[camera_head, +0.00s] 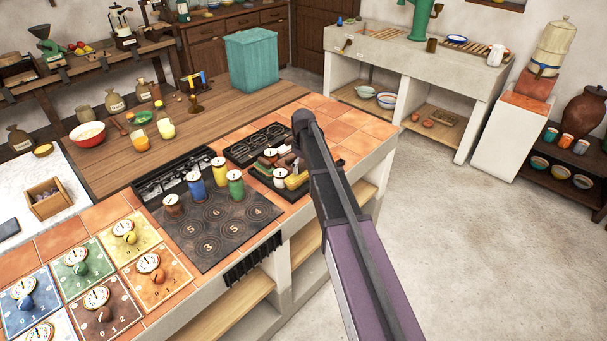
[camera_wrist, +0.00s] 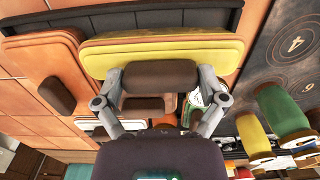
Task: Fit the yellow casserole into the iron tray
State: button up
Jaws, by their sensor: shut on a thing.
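The yellow casserole (camera_wrist: 215,62) is a low, wide oblong piece with a dark brown handle (camera_wrist: 160,77). In the head view it shows as a yellow strip (camera_head: 297,182), partly hidden by my arm. My gripper (camera_wrist: 160,92) is shut on the handle, one finger at each end. The iron tray's dark rim (camera_wrist: 140,19) runs just beyond the casserole in the wrist view. An orange piece with a brown knob (camera_wrist: 40,60) lies beside the casserole on the left. I cannot tell whether the casserole rests on the tray floor or hangs above it.
Several coloured canisters, including a green one (camera_head: 236,184) and a blue one (camera_head: 195,186), stand on the numbered black plate (camera_head: 222,238) to the left. A black grate (camera_head: 255,145) lies behind. Tiles (camera_head: 345,138) at the counter's far right end are clear.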

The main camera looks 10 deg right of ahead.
aim_at(303, 164)
jog(key=shift+f+b, duration=0.85)
jog(key=shift+f, duration=0.4)
jog(key=shift+f, duration=0.15)
jog(key=o, duration=1)
notch_tip(303, 164, up, 12)
jog(key=p, duration=1.2)
jog(key=shift+r, duration=0.2)
jog(key=shift+s, duration=0.1)
jog(key=s+m, duration=0.2)
jog(key=s, duration=0.7)
jog(key=s+m, duration=0.2)
jog(key=s, duration=0.8)
jog(key=s+m, duration=0.3)
jog(key=s, duration=0.7)
jog(key=shift+d, duration=0.1)
